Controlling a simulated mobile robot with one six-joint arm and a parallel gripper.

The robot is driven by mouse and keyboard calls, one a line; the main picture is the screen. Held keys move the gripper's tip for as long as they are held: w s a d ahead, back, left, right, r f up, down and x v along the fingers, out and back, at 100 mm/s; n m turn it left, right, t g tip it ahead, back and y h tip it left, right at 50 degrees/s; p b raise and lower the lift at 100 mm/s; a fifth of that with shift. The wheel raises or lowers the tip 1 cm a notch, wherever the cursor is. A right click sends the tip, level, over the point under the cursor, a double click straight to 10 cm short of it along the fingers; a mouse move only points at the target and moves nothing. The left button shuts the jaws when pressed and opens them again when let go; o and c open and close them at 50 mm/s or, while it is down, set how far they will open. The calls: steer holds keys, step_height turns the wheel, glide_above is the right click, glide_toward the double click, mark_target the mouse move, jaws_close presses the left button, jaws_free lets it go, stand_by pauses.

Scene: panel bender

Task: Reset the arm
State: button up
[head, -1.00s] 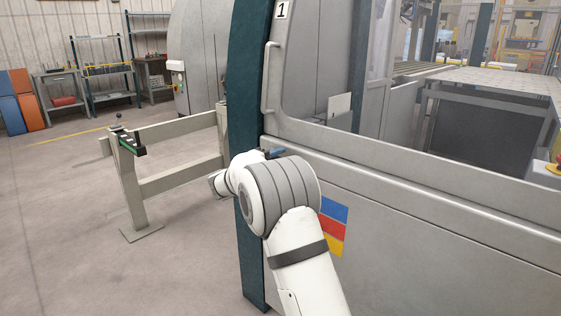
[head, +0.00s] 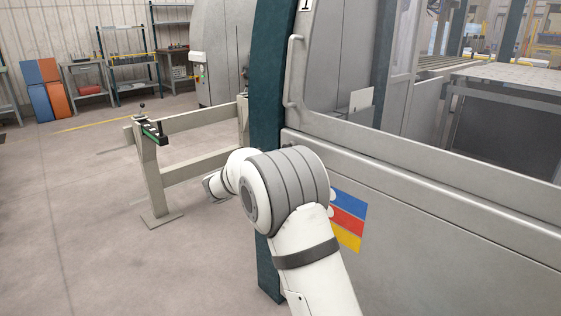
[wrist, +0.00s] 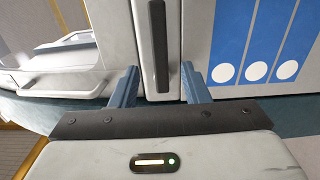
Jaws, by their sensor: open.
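My arm reaches up from the bottom of the head view and bends in front of the machine (head: 420,230). The gripper's fingers are hidden behind my arm in that view. Beyond the fingers are a pale grey panel with a dark vertical slot (wrist: 158,45) and a blue-striped panel (wrist: 262,42). I cannot tell whether the fingers touch anything.
The machine's handle (head: 293,70) and dark green post (head: 268,110) stand close to my arm. A beige rail frame (head: 190,165) with a green-black bar is on the left. Shelves (head: 130,50) stand at the back. The floor at left is clear.

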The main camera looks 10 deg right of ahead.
steer(key=s+d+r+m+g+y+p, duration=0.1)
steer(key=s+d+r+g+y+p, duration=0.15)
steer(key=s, duration=0.45)
steer(key=s+d+r+m+g+y+p, duration=0.1)
steer(key=s+d+r+g+p, duration=0.2)
steer(key=s, duration=0.4)
steer(key=s+d+r+m+g+y+p, duration=0.1)
steer(key=s+d+r+g+y+p, duration=0.1)
steer(key=s+d+p, duration=0.4)
steer(key=s+a+r+m+y+p, duration=0.1)
steer(key=s+a+y+p, duration=0.3)
steer(key=s, duration=0.7)
steer(key=s+a+r+m+y+p, duration=0.2)
steer(key=s+a+m+y+p, duration=0.1)
steer(key=s, duration=0.8)
steer(key=shift+s+a+r+y+p, duration=0.4)
steer(key=shift+a+y, duration=0.5)
steer(key=shift+y, duration=0.35)
steer(key=shift+f, duration=0.1)
